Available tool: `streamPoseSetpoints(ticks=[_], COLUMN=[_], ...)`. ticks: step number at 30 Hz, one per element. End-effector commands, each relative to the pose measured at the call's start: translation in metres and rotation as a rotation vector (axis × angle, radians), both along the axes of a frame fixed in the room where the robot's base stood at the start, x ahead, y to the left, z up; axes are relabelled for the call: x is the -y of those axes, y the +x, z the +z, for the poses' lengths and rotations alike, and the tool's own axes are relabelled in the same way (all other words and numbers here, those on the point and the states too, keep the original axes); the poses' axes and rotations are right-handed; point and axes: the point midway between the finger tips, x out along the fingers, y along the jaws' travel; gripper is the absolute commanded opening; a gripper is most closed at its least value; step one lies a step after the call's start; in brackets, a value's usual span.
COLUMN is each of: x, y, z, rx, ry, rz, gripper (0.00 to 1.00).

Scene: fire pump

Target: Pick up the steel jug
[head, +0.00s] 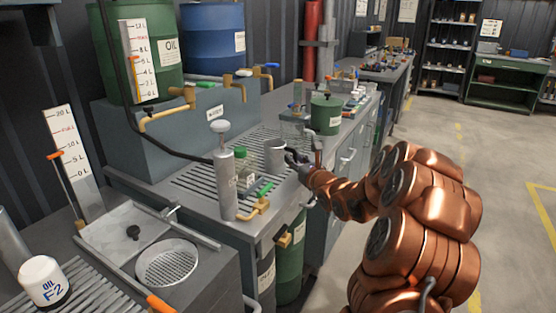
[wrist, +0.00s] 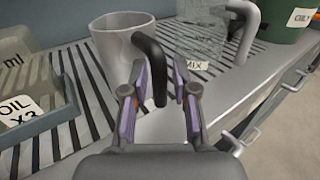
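The steel jug (head: 275,157) stands upright on the slatted drain grate of the bench. In the wrist view the jug (wrist: 112,52) is at the upper left, with its black handle (wrist: 150,65) towards me. My gripper (wrist: 159,78) is open, its purple-lined fingers apart with the handle in the gap between them; the left finger looks nearer to it. Whether either finger touches the handle I cannot tell. In the head view my gripper (head: 296,158) is just right of the jug, with its fingers partly hidden.
A clear vessel labelled MIX (wrist: 195,40) with a grey handle stands just beyond the jug. A green can (head: 326,114) stands behind. A clear container labelled OIL X3 (wrist: 30,85) is at the left. A tall steel pump cylinder (head: 226,185) stands left of the jug.

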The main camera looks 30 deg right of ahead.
Motion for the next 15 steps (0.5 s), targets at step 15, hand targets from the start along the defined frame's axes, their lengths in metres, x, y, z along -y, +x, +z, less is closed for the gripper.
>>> streamPoseSetpoints(ticks=[15], x=[-0.0005], y=[0.0], z=[-0.0001], rx=[0.0], ry=[0.0], rz=[0.001], gripper=[0.0])
